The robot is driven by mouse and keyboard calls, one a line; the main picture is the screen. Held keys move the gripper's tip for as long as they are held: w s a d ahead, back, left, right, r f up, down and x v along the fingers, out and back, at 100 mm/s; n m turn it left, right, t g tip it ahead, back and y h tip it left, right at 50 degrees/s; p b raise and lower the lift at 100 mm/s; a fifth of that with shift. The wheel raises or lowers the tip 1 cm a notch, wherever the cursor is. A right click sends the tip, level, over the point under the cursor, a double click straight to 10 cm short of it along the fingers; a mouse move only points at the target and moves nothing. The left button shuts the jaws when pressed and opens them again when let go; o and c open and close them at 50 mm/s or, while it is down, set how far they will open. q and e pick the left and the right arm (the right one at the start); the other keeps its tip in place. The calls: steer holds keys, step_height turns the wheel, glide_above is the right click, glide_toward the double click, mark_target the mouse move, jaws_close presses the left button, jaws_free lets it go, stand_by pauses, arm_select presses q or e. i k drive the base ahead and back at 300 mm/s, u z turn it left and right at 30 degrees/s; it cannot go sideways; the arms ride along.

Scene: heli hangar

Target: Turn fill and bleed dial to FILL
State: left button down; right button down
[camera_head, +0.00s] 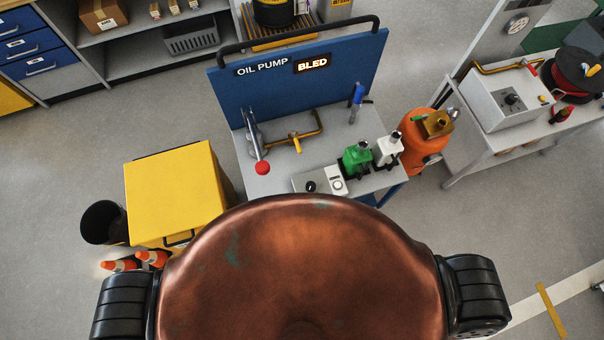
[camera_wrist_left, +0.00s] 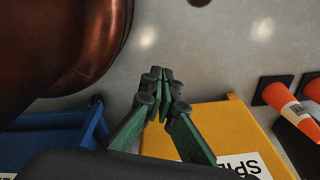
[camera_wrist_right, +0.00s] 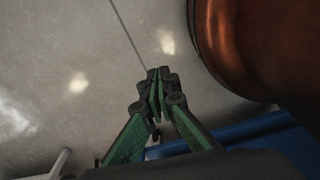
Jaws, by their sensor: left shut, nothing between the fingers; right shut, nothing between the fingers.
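A grey control box (camera_head: 325,182) at the front of the blue oil pump bench carries a black knob (camera_head: 310,186) and a pale round dial (camera_head: 337,184). A white box (camera_head: 505,95) on the right bench also has a black dial (camera_head: 512,98). The markings are too small to read, so I cannot tell which is the fill and bleed dial. My left gripper (camera_wrist_left: 163,82) is shut and empty, near the yellow cabinet in the left wrist view. My right gripper (camera_wrist_right: 159,79) is shut and empty above the floor. The head view shows neither gripper.
The bench's blue panel (camera_head: 300,85) reads OIL PUMP with a lit BLED sign (camera_head: 312,63). A red-tipped lever (camera_head: 257,145), green bottle (camera_head: 356,160) and white bottle (camera_head: 388,150) stand on it. A yellow cabinet (camera_head: 175,190), orange cones (camera_head: 152,258) and orange tank (camera_head: 420,145) flank it.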

mark_target(311, 186)
steer(key=u, duration=0.55)
steer(key=k, duration=0.65)
steer(key=z, duration=1.35)
steer(key=k, duration=0.35)
steer(key=u, duration=1.75)
